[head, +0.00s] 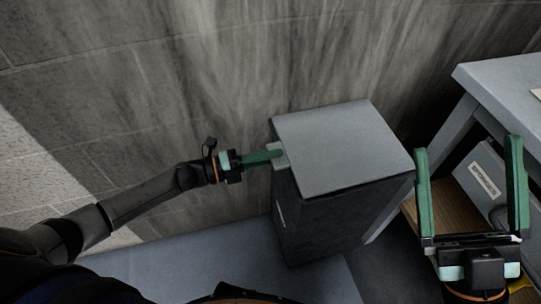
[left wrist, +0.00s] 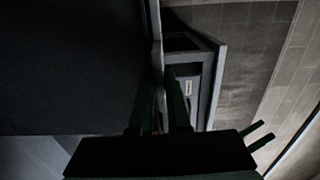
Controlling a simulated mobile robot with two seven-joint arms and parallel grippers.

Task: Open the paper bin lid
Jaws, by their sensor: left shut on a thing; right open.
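The paper bin (head: 320,220) is a dark upright box with a small pale label on its left side. Its flat grey lid (head: 340,148) covers the top in the head view; I cannot tell whether it is slightly raised. My left gripper (head: 276,155) is shut on the small tab at the lid's left edge. My right gripper (head: 467,150) is open and empty, to the right of the bin.
A grey table (head: 500,88) stands at the right. Below it are a brown panel (head: 458,212) and a grey box with lettering (head: 488,172), near my right gripper. A stained grey wall (head: 180,80) rises behind the bin. The space above the lid looks clear.

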